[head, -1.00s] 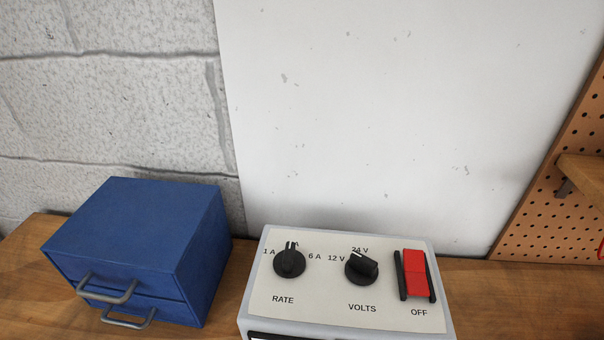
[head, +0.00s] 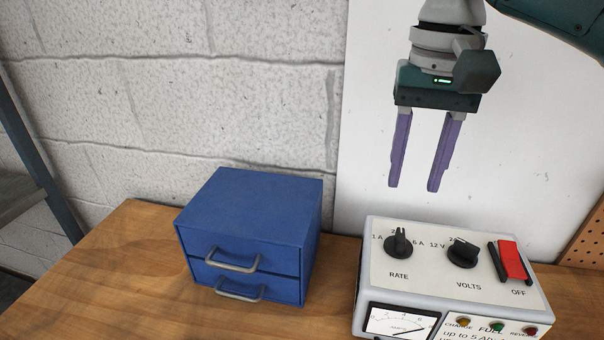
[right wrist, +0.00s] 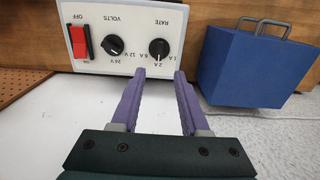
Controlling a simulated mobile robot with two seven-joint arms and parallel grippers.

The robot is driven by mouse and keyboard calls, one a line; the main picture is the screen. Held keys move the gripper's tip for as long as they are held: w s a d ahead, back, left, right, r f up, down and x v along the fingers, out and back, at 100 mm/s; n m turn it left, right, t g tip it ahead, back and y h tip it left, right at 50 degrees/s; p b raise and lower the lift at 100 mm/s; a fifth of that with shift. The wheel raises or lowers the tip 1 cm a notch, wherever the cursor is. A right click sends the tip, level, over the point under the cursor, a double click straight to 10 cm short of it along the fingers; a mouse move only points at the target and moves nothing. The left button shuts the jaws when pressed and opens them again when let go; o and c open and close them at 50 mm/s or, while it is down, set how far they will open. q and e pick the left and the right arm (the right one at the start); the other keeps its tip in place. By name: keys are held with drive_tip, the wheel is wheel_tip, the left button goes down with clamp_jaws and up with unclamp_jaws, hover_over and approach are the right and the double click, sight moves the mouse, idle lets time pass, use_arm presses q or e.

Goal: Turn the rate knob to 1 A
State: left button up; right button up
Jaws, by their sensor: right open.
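The black rate knob (head: 398,245) is on the sloped top panel of the grey charger (head: 448,268), above the word RATE. Its pointer is turned up to the middle mark, 2 A, between 1 A on the left and 6 A on the right. My right gripper (head: 413,188) hangs above the panel with its two purple fingers apart and nothing between them. In the right wrist view the rate knob (right wrist: 159,48) shows just beyond the gap between the fingertips (right wrist: 159,74), not touched. My left gripper is not in view.
The black volts knob (head: 463,253) and a red switch (head: 513,260) marked OFF sit right of the rate knob. A blue drawer box (head: 250,215) stands left of the charger. The wooden bench (head: 130,265) is clear farther left.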

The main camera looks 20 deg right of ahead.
sight(402, 232)
wheel_tip(402, 232, down, 9)
drive_tip(key=shift+s+d+f+b, duration=0.1)
drive_tip(key=shift+f+b, duration=0.1)
drive_tip(key=shift+b, duration=0.15)
drive_tip(key=shift+c, duration=0.2)
clamp_jaws()
idle(0.3)
